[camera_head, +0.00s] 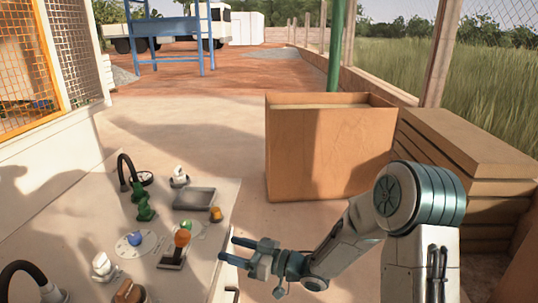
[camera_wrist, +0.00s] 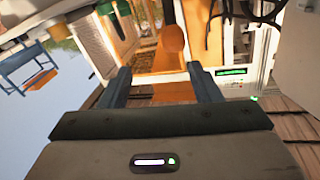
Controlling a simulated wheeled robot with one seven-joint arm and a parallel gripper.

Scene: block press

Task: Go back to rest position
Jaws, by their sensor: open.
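My gripper (camera_head: 228,249) is in the lower middle of the head view. Its two fingers point left and stand apart with nothing between them. It is beside the right edge of the control panel (camera_head: 225,190), close to a lever with an orange knob (camera_head: 182,238). In the wrist view my gripper (camera_wrist: 162,78) shows two dark fingers spread wide, and an orange round knob (camera_wrist: 173,40) appears beyond the gap between them. I cannot tell how far the knob is from the fingertips.
The panel also carries a green joystick (camera_head: 144,207), a blue knob (camera_head: 135,238), a grey tray (camera_head: 194,199) and a small orange button (camera_head: 216,214). A large open wooden box (camera_head: 315,155) stands behind my arm. Stacked boards (camera_head: 465,150) are at the right. Floor between panel and box is clear.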

